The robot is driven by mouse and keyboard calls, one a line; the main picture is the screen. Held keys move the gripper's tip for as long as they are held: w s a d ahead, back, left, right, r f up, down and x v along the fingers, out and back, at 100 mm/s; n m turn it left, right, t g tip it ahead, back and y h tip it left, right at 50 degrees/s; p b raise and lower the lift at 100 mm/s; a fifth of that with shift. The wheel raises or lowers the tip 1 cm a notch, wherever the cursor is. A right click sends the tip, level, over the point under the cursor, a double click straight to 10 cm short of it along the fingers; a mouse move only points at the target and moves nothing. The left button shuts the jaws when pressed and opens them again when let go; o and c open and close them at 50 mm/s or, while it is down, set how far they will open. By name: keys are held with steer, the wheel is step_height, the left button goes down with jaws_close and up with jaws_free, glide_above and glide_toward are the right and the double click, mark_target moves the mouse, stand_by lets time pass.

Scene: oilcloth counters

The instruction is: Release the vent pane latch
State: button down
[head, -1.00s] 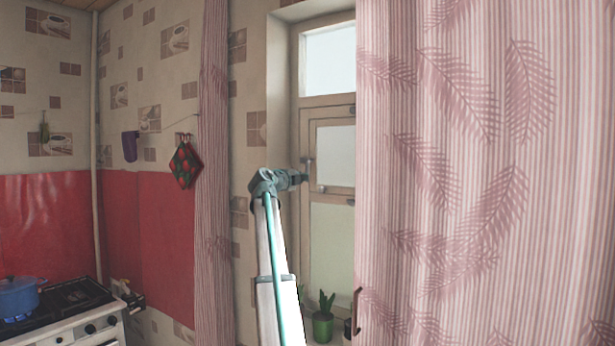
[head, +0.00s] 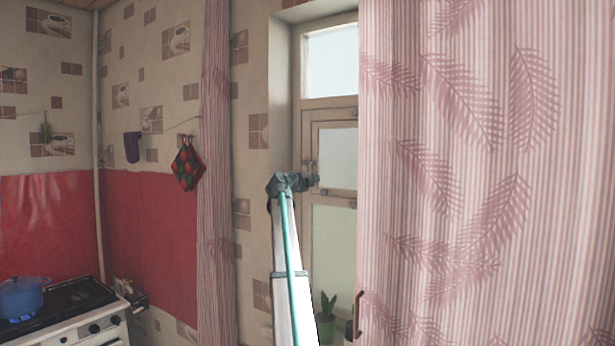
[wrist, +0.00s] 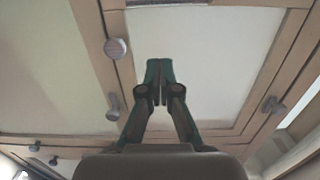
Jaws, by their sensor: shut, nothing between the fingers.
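The vent pane (head: 338,150) is a small framed glass light in the middle of the window. A small metal fitting that looks like its latch (head: 311,165) sits at the left side of its wooden frame. My gripper (head: 315,180) is just below this fitting; contact cannot be told. In the wrist view, my gripper (wrist: 160,62) is shut and empty, its fingertips in front of the pale pane (wrist: 215,70). A round knob (wrist: 116,47) and a second metal fitting (wrist: 112,112) are on the frame left of the fingers. Which one is the latch is unclear there.
A striped pink curtain (head: 460,170) covers the window's right part. A narrower curtain (head: 215,180) hangs left of my arm. A potted plant (head: 325,318) stands low by the window. A stove (head: 75,315) with a blue pot (head: 20,297) is at lower left.

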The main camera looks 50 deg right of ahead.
steer(key=w+d+p, duration=0.1)
steer(key=w, duration=0.1)
steer(key=w+d+p, duration=0.2)
steer(key=shift+w+d, duration=0.1)
steer(key=shift+w, duration=0.05)
steer(key=shift+f+b, duration=0.2)
steer(key=shift+b, duration=0.5)
